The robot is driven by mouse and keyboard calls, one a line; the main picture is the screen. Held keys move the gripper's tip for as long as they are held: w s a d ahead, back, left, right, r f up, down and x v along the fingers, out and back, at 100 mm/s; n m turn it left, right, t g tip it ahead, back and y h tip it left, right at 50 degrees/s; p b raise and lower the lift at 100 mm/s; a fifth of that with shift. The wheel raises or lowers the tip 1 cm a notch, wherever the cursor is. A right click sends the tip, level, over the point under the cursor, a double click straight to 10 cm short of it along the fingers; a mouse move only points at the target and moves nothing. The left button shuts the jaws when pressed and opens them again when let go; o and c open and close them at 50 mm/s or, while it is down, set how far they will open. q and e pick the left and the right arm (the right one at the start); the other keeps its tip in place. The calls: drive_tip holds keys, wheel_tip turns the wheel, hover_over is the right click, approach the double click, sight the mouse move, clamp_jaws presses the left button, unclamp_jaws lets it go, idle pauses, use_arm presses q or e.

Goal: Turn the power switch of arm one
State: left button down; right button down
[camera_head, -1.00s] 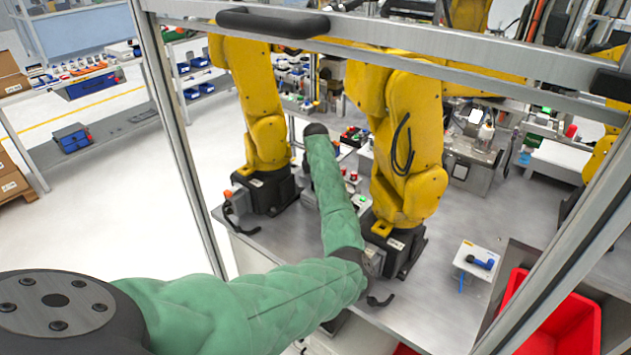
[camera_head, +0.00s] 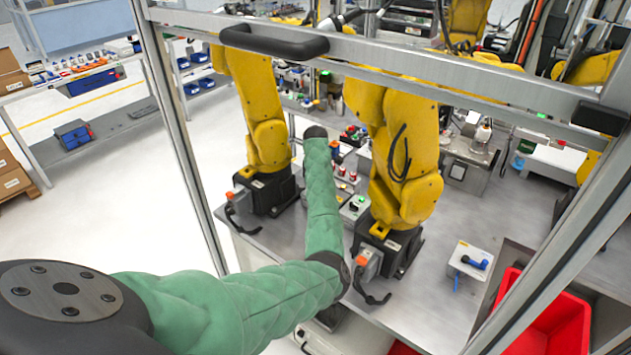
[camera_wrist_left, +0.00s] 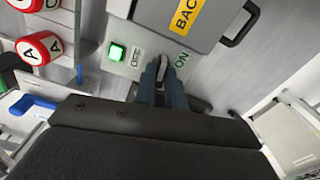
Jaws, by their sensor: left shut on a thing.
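In the left wrist view, the two dark fingers of my left gripper (camera_wrist_left: 163,84) are shut on the small power switch (camera_wrist_left: 163,66) of a light panel (camera_wrist_left: 122,75). "OFF" is printed to the left of the switch and "ON" to the right. The fingers hide much of the knob, so I cannot tell exactly how far it is turned. A green button (camera_wrist_left: 116,52) left of it is lit. In the head view, my green left arm reaches between two yellow arms (camera_head: 262,125) (camera_head: 405,155); its gripper is hidden there. My right gripper is out of view.
A grey box with a yellow "BACK" label (camera_wrist_left: 186,17) and a black handle is close above the fingers. In the head view, a metal frame bar (camera_head: 400,58) crosses the front, and a red bin (camera_head: 545,325) is at right.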

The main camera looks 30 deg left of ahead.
use_arm(q)
drive_tip(key=shift+r+m, duration=0.25)
drive_tip(key=shift+m, duration=0.35)
drive_tip(key=shift+a+p, duration=0.1)
drive_tip(key=shift+p, duration=0.2)
drive_tip(key=shift+w+m, duration=0.1)
drive_tip(key=shift+m, duration=0.5)
use_arm(e)
drive_tip(key=shift+w+a+r, duration=0.2)
drive_tip(key=shift+a+r, duration=0.15)
drive_tip(key=shift+r, duration=0.25)
drive_tip(key=shift+w, duration=0.1)
use_arm(q)
drive_tip(key=c, duration=1.5)
unclamp_jaws()
drive_tip(key=shift+o, duration=0.2)
drive_tip(key=shift+f, duration=0.1)
use_arm(e)
drive_tip(key=shift+d, duration=0.3)
drive_tip(key=shift+f, duration=0.1)
